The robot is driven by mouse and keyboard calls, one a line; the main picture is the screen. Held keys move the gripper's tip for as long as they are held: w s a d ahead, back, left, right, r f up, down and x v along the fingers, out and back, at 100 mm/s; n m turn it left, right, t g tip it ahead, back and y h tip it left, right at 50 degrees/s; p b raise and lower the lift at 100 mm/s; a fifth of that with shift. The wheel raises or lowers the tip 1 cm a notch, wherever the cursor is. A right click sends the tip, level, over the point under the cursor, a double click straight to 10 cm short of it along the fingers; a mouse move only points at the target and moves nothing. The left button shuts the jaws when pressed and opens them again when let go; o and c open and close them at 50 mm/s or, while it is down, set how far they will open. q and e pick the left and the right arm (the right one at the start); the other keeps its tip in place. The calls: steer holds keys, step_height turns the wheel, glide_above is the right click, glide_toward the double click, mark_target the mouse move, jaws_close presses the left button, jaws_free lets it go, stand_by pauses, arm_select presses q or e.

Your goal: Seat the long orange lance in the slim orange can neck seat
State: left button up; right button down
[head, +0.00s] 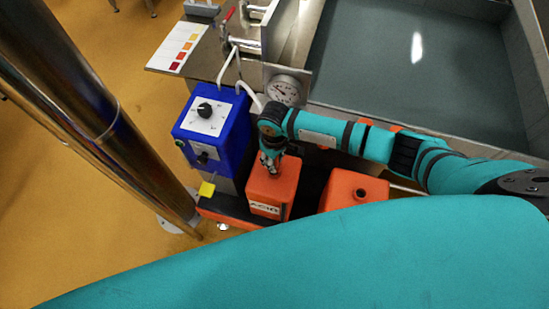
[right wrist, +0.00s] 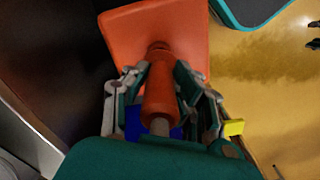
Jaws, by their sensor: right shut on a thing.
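My right gripper (head: 268,165) is over the top of the orange can marked ACID (head: 270,193), the slimmer-looking of two orange cans. In the right wrist view my right gripper (right wrist: 160,88) is shut on the orange lance (right wrist: 159,92). The lance's far end meets a dark ring at the can's neck (right wrist: 158,46); how deep it sits cannot be told. The can's orange top (right wrist: 135,27) shows around it. In the head view the arm and gripper hide the neck and most of the lance. My left gripper is not in view.
A second, wider orange can (head: 345,188) with an open neck stands to the right. A blue control box (head: 215,128) stands close on the left, with a white hose and a gauge (head: 283,90) behind. A steel vat (head: 400,60) fills the back right.

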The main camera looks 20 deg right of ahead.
steer(key=shift+f+b, duration=0.95)
steer(key=shift+f, duration=0.65)
steer(key=c, duration=1)
jaws_free()
steer(key=shift+r, duration=0.2)
step_height(320, 180, up, 12)
steer(key=shift+f, duration=0.15)
steer(key=shift+f, duration=0.1)
